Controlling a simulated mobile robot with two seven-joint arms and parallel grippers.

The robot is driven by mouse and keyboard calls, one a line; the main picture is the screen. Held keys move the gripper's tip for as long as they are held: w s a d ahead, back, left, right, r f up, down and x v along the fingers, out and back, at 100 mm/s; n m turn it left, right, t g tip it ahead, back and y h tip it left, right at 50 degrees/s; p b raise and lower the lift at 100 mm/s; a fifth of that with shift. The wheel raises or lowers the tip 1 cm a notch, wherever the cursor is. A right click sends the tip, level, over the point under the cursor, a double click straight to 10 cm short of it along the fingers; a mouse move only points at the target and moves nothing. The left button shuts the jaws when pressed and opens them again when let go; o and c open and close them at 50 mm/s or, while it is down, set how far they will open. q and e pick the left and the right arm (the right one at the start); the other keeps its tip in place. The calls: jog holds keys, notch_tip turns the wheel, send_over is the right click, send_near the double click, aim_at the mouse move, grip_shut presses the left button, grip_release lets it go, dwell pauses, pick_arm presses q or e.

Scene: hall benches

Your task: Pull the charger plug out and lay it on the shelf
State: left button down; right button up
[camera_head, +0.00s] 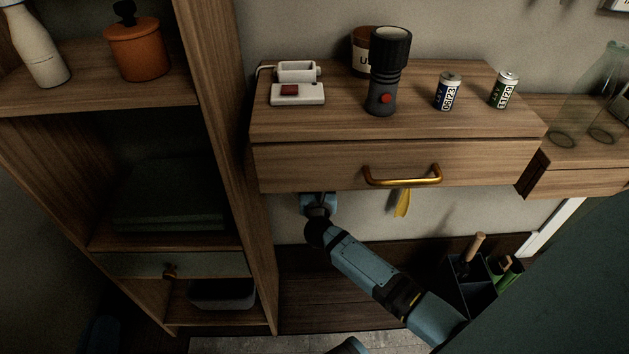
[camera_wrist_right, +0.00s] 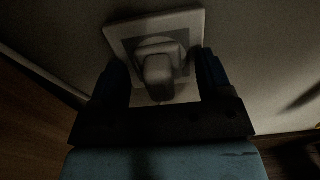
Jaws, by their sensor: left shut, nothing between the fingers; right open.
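In the right wrist view, the pale charger plug (camera_wrist_right: 158,78) sits in a square wall socket (camera_wrist_right: 118,35). My right gripper (camera_wrist_right: 163,75) is open, with one dark blue finger on each side of the plug and gaps between. In the head view, my right arm reaches in from the lower right to beneath the wooden wall shelf (camera_head: 460,123). The plug and socket are hidden there by the shelf's drawer front. A small blue part of my left gripper (camera_head: 348,346) shows at the bottom edge, shut and empty; its fingertips are hard to make out.
The shelf holds a white box with a red switch (camera_head: 297,94), a white device (camera_head: 297,71), a brown jar (camera_head: 361,50), a flashlight (camera_head: 387,75) and two batteries (camera_head: 448,92). Its front left top is clear. A drawer handle (camera_head: 402,181) juts out. A tall cabinet (camera_head: 225,130) stands left.

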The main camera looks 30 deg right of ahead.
dwell(0.3)
dwell(0.5)
jog(key=c, duration=1.2)
jog(key=shift+v, duration=3)
jog(key=shift+c, duration=0.2)
